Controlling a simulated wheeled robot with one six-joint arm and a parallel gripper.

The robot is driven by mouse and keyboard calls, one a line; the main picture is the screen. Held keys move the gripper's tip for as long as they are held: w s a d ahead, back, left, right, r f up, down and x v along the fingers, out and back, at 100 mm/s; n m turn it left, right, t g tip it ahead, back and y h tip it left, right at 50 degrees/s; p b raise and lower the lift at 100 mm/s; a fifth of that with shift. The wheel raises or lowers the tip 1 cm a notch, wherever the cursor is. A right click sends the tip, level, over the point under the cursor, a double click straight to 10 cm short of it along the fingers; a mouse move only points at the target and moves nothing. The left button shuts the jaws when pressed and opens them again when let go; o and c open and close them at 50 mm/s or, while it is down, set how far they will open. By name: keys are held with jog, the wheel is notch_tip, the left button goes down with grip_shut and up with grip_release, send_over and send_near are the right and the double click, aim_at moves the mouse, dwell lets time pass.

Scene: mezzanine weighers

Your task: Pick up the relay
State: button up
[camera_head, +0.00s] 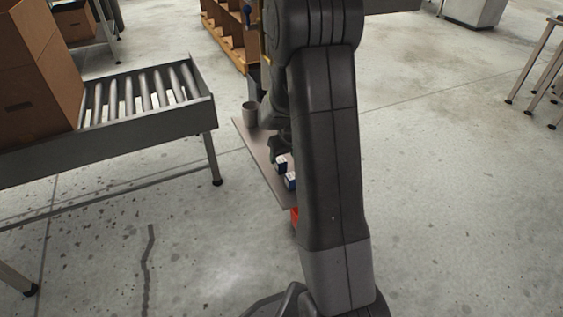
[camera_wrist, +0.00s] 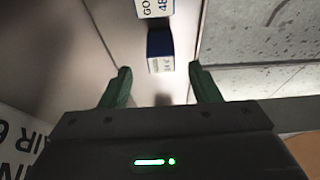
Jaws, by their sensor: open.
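Two small blue-and-white boxes stand on a narrow grey-brown table (camera_head: 246,135). I cannot tell for sure which of them is the relay. In the wrist view the nearer box (camera_wrist: 160,50) has a dark blue top and a white printed side. The farther box (camera_wrist: 154,8) is cut off by the top edge. My gripper (camera_wrist: 160,76) is open and empty, with its green fingers apart. The nearer box appears just beyond the fingertips, in line with the gap between them. In the head view my arm hides part of the table, while the boxes (camera_head: 281,164) show beside it.
A grey cup (camera_head: 250,113) stands at the table's far end. Something red (camera_head: 294,216) shows below the near end, mostly hidden by my arm. A roller conveyor (camera_head: 150,128) with cardboard boxes (camera_head: 38,75) stands to the left. The floor on the right is largely clear.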

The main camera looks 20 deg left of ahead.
aim_at(281, 161)
jog(key=b+x, duration=0.2)
jog(key=x, duration=0.4)
jog(key=shift+f+b, duration=0.2)
jog(key=shift+b, duration=0.1)
jog(key=shift+c, duration=0.5)
jog(key=shift+s, duration=0.1)
jog(key=c, duration=1)
